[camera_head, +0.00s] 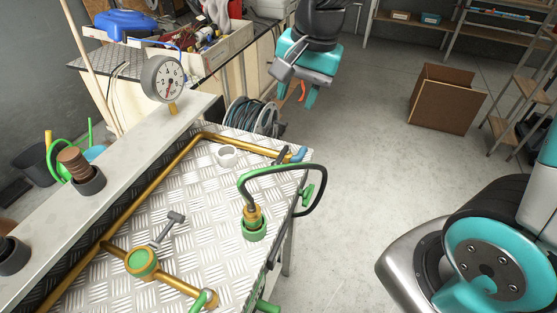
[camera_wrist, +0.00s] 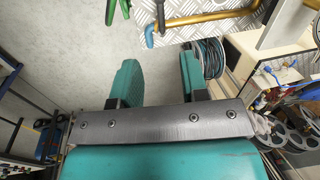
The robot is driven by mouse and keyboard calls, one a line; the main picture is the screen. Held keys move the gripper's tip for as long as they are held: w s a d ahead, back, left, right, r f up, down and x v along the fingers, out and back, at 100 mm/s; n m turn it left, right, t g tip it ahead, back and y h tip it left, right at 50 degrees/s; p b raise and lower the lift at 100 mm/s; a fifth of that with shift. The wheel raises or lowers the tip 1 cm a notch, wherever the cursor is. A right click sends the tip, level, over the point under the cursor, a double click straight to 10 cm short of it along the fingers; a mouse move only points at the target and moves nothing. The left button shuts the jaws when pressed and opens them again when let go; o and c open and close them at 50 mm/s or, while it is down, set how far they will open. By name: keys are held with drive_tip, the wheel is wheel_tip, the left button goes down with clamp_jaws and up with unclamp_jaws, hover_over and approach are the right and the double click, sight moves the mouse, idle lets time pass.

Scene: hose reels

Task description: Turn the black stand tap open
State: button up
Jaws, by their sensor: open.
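A dark lever (camera_head: 281,156) sits on the brass pipe (camera_head: 240,143) near its blue end (camera_head: 298,154), at the far right corner of the tread-plate bench top; I take it for the black stand tap. In the wrist view the dark lever (camera_wrist: 160,14) is at the top edge, partly cut off, beside the blue end (camera_wrist: 150,38). My gripper (camera_head: 298,95) is open and empty. It hangs beyond that corner, clear of the tap. In the wrist view my gripper (camera_wrist: 160,75) has its fingers apart with only floor between them.
A green and black hose loop (camera_head: 320,185) arches over the bench's right edge. A grey T-handle (camera_head: 168,228), a green-ringed fitting (camera_head: 142,262) and a pressure gauge (camera_head: 163,79) stand on or beside the bench. A hose reel (camera_head: 252,117) is behind it. Floor at right is clear up to a box (camera_head: 445,100).

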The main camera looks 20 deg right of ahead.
drive_tip(key=m, duration=0.1)
approach(279, 159)
drive_tip(key=p+x, duration=0.1)
drive_tip(key=x, duration=0.7)
drive_tip(key=shift+w+f, duration=0.1)
drive_tip(key=shift+f, duration=0.3)
drive_tip(key=shift+c, duration=0.5)
clamp_jaws()
